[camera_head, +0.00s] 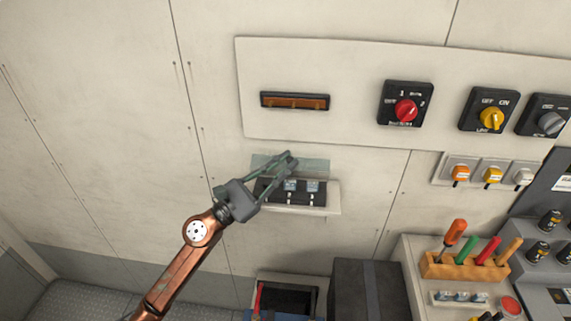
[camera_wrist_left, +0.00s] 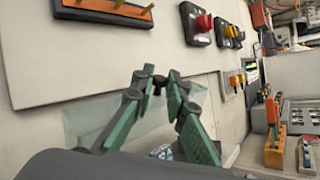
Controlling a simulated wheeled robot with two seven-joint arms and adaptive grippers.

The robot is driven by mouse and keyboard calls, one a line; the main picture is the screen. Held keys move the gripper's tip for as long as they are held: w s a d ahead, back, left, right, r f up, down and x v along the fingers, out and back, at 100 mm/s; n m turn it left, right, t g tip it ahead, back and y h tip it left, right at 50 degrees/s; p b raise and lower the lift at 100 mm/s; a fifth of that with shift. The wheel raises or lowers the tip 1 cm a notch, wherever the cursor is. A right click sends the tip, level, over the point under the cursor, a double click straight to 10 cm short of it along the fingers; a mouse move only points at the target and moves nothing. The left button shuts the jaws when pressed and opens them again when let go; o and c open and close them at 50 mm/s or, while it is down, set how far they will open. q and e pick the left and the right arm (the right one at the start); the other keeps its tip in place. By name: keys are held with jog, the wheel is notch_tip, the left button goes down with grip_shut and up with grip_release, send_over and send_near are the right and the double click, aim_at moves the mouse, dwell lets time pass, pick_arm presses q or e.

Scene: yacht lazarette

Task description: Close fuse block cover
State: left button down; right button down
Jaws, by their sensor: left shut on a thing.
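The fuse block (camera_head: 309,196) sits on a small white ledge on the wall, with blue fuses in a dark base. Its clear cover (camera_head: 315,165) stands raised behind and above the block. My left gripper (camera_head: 291,158) reaches in from the left, its fingertips at the cover. In the left wrist view the gripper (camera_wrist_left: 160,82) has its fingertips close together, and the clear cover (camera_wrist_left: 88,122) shows as a pale sheet at and behind the fingers. The fingers hide part of the cover and most of the block there. My right gripper is not in view.
Above is a panel with a brown-orange bus bar (camera_head: 295,101) and a red rotary switch (camera_head: 405,109). A yellow switch (camera_head: 491,117) is farther right. Below stand a dark box (camera_head: 368,290) and a wooden tool rack (camera_head: 470,268). The wall left of the block is bare.

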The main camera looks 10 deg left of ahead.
pick_arm(q)
jog(key=c, duration=2.2)
grip_release()
jog(key=v, duration=1.2)
jog(key=shift+a, duration=0.1)
